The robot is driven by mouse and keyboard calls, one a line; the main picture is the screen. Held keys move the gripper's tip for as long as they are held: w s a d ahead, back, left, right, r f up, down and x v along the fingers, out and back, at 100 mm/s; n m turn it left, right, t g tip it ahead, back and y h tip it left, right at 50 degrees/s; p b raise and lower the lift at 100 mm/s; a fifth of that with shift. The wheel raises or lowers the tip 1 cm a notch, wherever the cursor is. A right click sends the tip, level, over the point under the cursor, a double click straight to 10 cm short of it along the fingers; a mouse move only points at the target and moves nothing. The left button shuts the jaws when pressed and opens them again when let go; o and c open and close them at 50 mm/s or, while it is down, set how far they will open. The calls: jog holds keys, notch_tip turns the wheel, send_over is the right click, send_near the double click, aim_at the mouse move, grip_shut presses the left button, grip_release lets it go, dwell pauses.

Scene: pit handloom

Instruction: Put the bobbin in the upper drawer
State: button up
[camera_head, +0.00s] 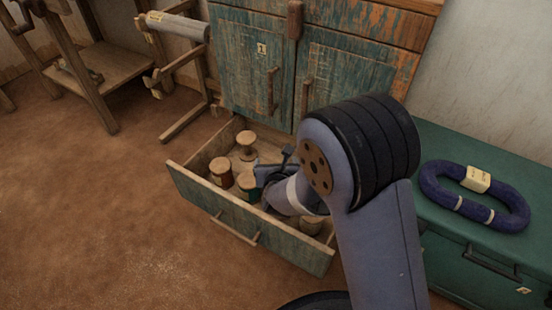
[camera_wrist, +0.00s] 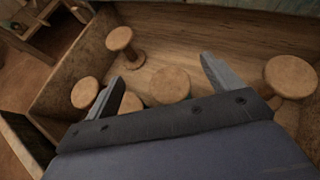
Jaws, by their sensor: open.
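Several wooden bobbins stand upright in the open low drawer (camera_head: 205,202) of the worn teal cabinet. In the head view, one bobbin (camera_head: 246,140) is at the back, one (camera_head: 221,168) at the left, one (camera_head: 248,181) near the middle and one (camera_head: 311,225) at the right, partly behind my arm. My gripper (camera_wrist: 161,73) is open, reaching into or just over this drawer. In the wrist view a bobbin (camera_wrist: 170,84) shows between the fingers, its lower part hidden by the gripper body. Contact cannot be told. No open upper drawer shows.
The cabinet doors (camera_head: 345,80) above the drawer are shut. A green chest (camera_head: 450,245) with a blue yarn coil (camera_head: 440,196) stands at the right. A wooden loom frame (camera_head: 95,85) is at the back left. The floor at the left front is clear.

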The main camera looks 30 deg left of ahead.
jog(key=p+v, duration=0.1)
jog(key=v, duration=0.8)
jog(key=shift+s+p, duration=0.3)
